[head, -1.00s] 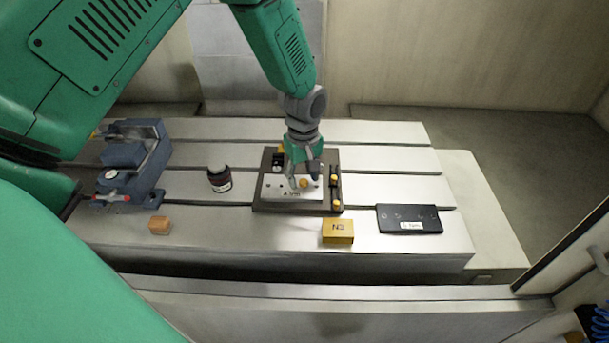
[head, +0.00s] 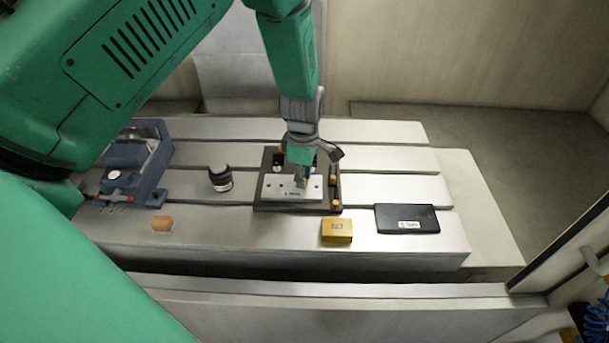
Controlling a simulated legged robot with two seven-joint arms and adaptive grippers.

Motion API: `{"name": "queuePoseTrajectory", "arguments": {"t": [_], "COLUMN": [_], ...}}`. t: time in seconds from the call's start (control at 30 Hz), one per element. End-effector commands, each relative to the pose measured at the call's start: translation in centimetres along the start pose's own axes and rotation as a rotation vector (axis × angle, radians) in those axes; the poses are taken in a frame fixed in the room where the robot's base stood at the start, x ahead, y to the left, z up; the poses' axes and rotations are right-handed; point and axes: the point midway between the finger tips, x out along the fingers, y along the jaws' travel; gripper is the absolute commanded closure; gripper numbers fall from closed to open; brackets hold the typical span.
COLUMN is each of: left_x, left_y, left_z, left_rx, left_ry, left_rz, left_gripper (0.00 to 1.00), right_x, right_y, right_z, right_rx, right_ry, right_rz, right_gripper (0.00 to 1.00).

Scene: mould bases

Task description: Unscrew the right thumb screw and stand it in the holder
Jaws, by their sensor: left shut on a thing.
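A dark mould base (head: 264,206) on the slotted metal table carries a pale plate (head: 277,192) with small dark holes and a label. My left gripper (head: 302,184) reaches down over the right part of this plate. Its jaws are shut on a small brass-coloured thumb screw (head: 304,180), mostly hidden between the fingers. I cannot tell whether the screw still sits in the plate. Yellow-topped pieces (head: 337,203) stand along the base's dark right edge. Small parts (head: 278,168) at its back left are partly hidden by the gripper. I cannot tell which part is the holder. My right gripper is out of view.
The table's right rear is clear.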

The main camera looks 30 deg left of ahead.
Motion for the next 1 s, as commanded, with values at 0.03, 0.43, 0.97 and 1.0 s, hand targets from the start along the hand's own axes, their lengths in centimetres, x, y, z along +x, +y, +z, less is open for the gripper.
{"name": "queuePoseTrajectory", "arguments": {"t": [0.03, 0.43, 0.97, 1.0], "left_x": [0.0, -0.5, -3.2, -3.4], "left_y": [0.0, 0.0, 0.0, 0.0], "left_z": [0.0, 0.0, 0.0, 0.0], "left_rx": [0.0, -0.216, -0.213, -0.213], "left_ry": [0.0, 0.0, 0.0, 0.0], "left_rz": [-0.001, 0.0, 0.0, 0.0], "left_gripper": [1.0, 1.0, 1.0, 1.0], "right_x": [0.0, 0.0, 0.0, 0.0], "right_y": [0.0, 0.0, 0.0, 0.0], "right_z": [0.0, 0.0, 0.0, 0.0], "right_rx": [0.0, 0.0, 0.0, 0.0], "right_ry": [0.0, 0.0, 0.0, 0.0], "right_rz": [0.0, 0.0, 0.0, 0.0], "right_gripper": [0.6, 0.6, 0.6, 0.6]}}
